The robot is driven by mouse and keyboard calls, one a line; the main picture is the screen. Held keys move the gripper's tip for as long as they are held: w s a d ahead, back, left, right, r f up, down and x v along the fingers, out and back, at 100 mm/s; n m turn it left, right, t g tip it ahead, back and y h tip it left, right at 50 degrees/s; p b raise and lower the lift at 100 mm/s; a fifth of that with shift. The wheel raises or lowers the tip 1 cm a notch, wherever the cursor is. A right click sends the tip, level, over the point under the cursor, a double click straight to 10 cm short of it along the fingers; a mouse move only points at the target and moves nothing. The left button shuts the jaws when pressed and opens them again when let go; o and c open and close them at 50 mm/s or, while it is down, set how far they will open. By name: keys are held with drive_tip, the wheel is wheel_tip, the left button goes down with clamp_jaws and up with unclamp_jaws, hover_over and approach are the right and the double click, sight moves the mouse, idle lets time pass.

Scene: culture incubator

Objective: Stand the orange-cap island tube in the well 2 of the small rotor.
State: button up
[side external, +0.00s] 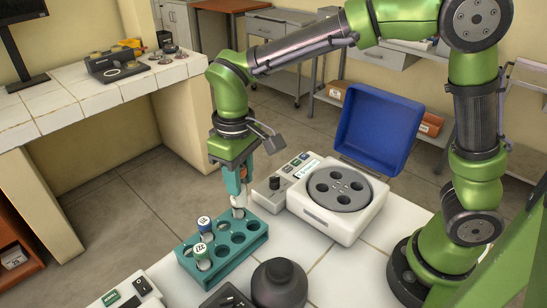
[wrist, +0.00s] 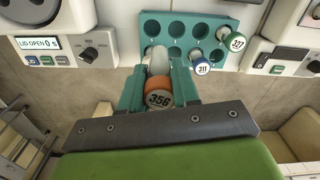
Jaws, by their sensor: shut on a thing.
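My gripper (side external: 240,192) points down over the far end of the teal tube rack (side external: 256,243). It is shut on the orange-cap tube (wrist: 159,98), whose cap reads 356. The tube's clear body extends toward the rack in the wrist view. I cannot tell whether its lower end is inside a rack well or just above it. The small rotor (side external: 339,188) is dark grey, with several round wells, and sits in the white centrifuge (side external: 322,219) right of my gripper. Its wells look empty; their numbers are not readable.
A blue-cap tube (side external: 204,223) and a green-cap tube (side external: 201,250) stand in the rack's near end. The centrifuge's blue lid (side external: 375,128) is raised behind the rotor. A dark rounded object (side external: 279,284) stands in front of the rack. White tiles between rack and centrifuge are clear.

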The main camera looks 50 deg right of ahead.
drive_tip(key=d+r+m, duration=0.3)
drive_tip(key=d, duration=0.9)
drive_tip(key=s+d+m, duration=0.2)
drive_tip(key=s+d, duration=0.5)
drive_tip(key=shift+d+f, duration=0.15)
drive_tip(key=shift+f, duration=2.75)
drive_tip(key=shift+f, duration=0.5)
drive_tip(key=shift+f, duration=0.7)
drive_tip(key=shift+f, duration=0.1)
drive_tip(key=shift+f, duration=1.6)
drive_tip(key=o, duration=1.4)
